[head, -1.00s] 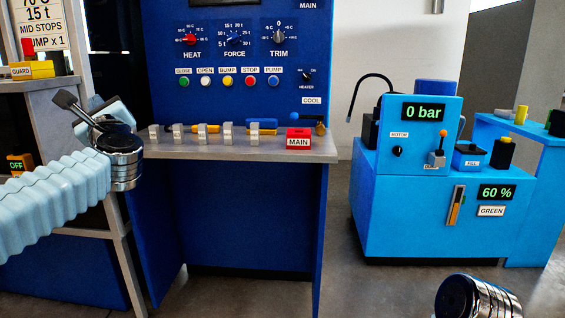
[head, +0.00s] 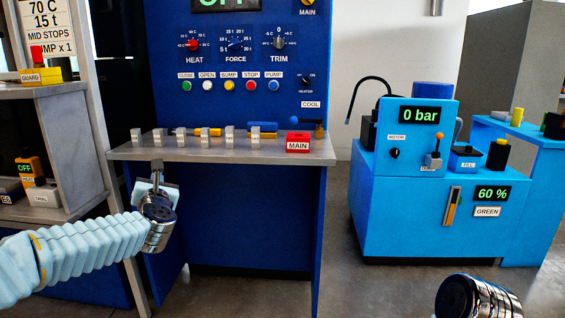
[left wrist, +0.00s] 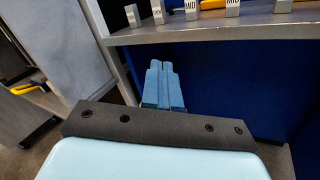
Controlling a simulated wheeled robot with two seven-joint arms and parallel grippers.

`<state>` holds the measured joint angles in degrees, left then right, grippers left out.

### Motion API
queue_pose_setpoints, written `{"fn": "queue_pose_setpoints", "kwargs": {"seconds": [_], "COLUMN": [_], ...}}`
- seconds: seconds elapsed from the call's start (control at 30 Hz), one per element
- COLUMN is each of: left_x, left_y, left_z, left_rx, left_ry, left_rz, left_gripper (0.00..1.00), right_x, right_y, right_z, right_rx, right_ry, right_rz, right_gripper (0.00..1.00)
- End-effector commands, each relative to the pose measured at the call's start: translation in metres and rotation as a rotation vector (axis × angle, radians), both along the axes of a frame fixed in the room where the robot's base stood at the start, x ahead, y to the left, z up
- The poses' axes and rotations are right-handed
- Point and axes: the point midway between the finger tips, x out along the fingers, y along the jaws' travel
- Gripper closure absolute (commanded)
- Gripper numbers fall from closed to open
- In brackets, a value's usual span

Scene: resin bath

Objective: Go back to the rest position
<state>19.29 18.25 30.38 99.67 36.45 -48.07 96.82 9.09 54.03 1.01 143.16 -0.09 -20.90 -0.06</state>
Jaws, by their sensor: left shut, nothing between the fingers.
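My left gripper (head: 157,168) is in front of the blue press cabinet, just below the front edge of its grey shelf (head: 225,152). Its fingers point away from me and are shut with nothing between them. In the left wrist view the two blue fingers (left wrist: 163,88) lie side by side under the shelf edge. On my right side, only a dark and chrome wrist part (head: 478,298) shows at the bottom right of the head view; the right gripper's fingers are out of the picture.
A side rack (head: 50,150) is at the left. A light blue pump unit (head: 420,215) stands at the right. The floor (head: 225,295) between is clear.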

Motion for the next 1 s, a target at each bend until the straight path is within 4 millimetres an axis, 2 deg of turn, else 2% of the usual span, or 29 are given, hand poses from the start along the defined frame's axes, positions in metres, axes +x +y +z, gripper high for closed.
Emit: {"fn": "queue_pose_setpoints", "kwargs": {"seconds": [0.03, 0.07, 0.13, 0.2, 0.27, 0.3, 0.37, 0.4, 0.47, 0.5, 0.57, 0.6, 0.67, 0.7, 0.8, 0.9, 1.0], "left_x": [0.006, 0.008, 0.010, 0.006, -0.003, -0.011, -0.027, -0.040, -0.064, -0.082, -0.112, -0.134, -0.170, -0.195, -0.257, -0.309, -0.345], "left_y": [-0.011, -0.019, -0.037, -0.057, -0.074, -0.085, -0.101, -0.111, -0.126, -0.136, -0.149, -0.157, -0.169, -0.175, -0.187, -0.193, -0.196], "left_z": [-0.029, -0.048, -0.098, -0.149, -0.192, -0.219, -0.259, -0.286, -0.323, -0.346, -0.378, -0.399, -0.426, -0.441, -0.471, -0.488, -0.496], "left_rx": [0.083, 0.143, 0.297, 0.456, 0.590, 0.679, 0.810, 0.896, 1.023, 1.106, 1.228, 1.307, 1.418, 1.489, 1.638, 1.742, 1.802], "left_ry": [0.088, 0.140, 0.273, 0.398, 0.495, 0.553, 0.632, 0.680, 0.740, 0.772, 0.808, 0.822, 0.830, 0.824, 0.776, 0.696, 0.621], "left_rz": [-0.040, -0.067, -0.148, -0.244, -0.336, -0.403, -0.511, -0.589, -0.712, -0.799, -0.937, -1.035, -1.189, -1.294, -1.546, -1.755, -1.900], "left_gripper": [1.00, 1.00, 1.00, 1.00, 1.00, 1.00, 1.00, 1.00, 1.00, 1.00, 1.00, 1.00, 1.00, 1.00, 1.00, 1.00, 1.00], "right_x": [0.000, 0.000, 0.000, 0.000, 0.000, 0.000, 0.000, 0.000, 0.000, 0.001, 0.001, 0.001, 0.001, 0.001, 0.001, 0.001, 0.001], "right_y": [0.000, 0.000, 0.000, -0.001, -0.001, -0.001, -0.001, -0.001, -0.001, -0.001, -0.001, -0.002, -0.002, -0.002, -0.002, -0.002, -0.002], "right_z": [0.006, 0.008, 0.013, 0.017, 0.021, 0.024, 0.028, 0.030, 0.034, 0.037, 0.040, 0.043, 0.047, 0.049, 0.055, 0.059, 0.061], "right_rx": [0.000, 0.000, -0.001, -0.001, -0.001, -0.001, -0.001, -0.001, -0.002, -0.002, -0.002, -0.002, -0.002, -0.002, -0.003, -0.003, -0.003], "right_ry": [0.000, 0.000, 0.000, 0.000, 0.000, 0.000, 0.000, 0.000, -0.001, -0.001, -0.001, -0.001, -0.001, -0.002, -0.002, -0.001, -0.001], "right_rz": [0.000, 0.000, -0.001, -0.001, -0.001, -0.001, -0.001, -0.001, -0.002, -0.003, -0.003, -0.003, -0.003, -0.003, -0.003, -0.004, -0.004], "right_gripper": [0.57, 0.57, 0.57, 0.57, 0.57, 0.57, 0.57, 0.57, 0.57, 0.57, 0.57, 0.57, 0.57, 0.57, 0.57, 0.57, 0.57]}}
